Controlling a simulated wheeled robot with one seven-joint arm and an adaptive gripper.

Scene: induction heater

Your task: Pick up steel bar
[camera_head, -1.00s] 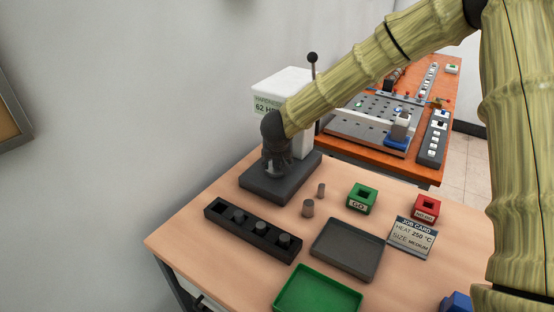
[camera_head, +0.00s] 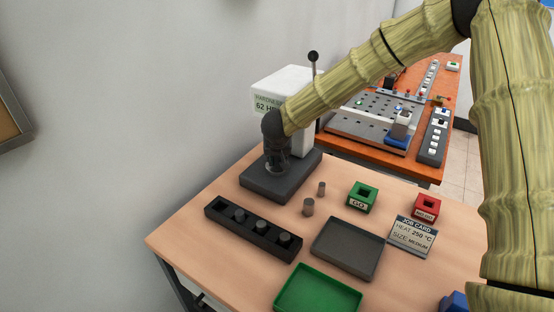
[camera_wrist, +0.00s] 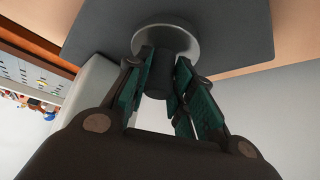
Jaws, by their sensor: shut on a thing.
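My gripper (camera_wrist: 160,85) is shut on a dark grey cylindrical steel bar (camera_wrist: 159,76), with green pads on both sides of it in the wrist view. The bar stands at a round light grey anvil (camera_wrist: 172,35) on the dark base of the hardness tester; I cannot tell whether it touches the anvil. In the head view my gripper (camera_head: 277,165) points down over the tester's base (camera_head: 262,187), and the bar is mostly hidden.
The white tester (camera_head: 283,88) with its lever stands behind my gripper. A black rack (camera_head: 250,240) holds several cylinders. A grey tray (camera_head: 347,248), a green tray (camera_head: 318,292), a green GO block (camera_head: 362,197), a red block (camera_head: 426,207) and a job card (camera_head: 412,236) lie around.

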